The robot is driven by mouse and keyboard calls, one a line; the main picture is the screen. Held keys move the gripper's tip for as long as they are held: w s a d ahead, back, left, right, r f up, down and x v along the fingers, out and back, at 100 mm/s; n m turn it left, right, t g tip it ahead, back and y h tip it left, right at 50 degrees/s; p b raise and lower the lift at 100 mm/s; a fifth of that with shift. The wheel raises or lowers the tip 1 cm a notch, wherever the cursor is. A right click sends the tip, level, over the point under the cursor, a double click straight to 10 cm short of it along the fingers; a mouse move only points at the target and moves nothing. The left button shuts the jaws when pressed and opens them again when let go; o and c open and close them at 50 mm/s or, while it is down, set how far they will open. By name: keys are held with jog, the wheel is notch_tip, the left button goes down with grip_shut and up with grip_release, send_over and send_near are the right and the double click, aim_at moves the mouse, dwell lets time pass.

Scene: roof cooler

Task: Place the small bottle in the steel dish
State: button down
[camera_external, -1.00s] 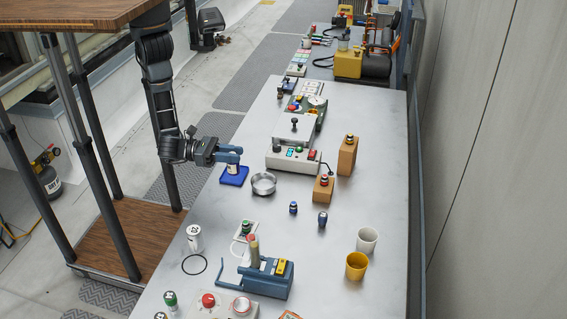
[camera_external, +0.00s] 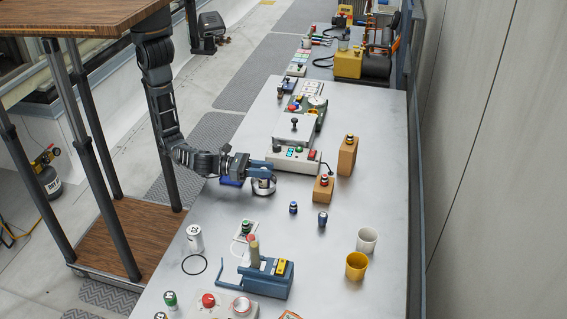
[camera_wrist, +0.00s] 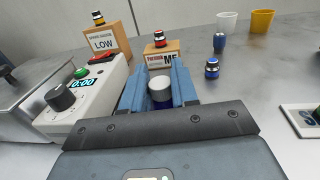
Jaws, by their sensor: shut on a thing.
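My gripper (camera_external: 262,171) is shut on the small bottle, over the steel dish. In the wrist view the small bottle (camera_wrist: 160,90) shows its white cap and dark blue body between the two blue fingers of my gripper (camera_wrist: 158,88). The steel dish (camera_external: 264,190) is a shallow round metal bowl on the table, partly hidden below the fingers in the external view. I cannot tell whether the bottle touches the dish. The dish is hidden in the wrist view.
The blue square pad (camera_external: 232,181) lies left of the dish, partly under my arm. A control box (camera_external: 293,160) with knob and buttons stands close behind. A wooden block (camera_external: 323,189) stands to the right. Two small blue-bodied items stand front right. Table is clear just in front of the dish.

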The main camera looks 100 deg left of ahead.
jog(key=shift+f, duration=0.1)
jog(key=c, duration=0.9)
grip_release()
jog(key=shift+o, duration=0.2)
jog(key=shift+s, duration=0.15)
jog(key=s, duration=0.8)
jog(key=s+d, duration=0.1)
jog(key=s, duration=0.2)
jog(key=shift+s, duration=0.4)
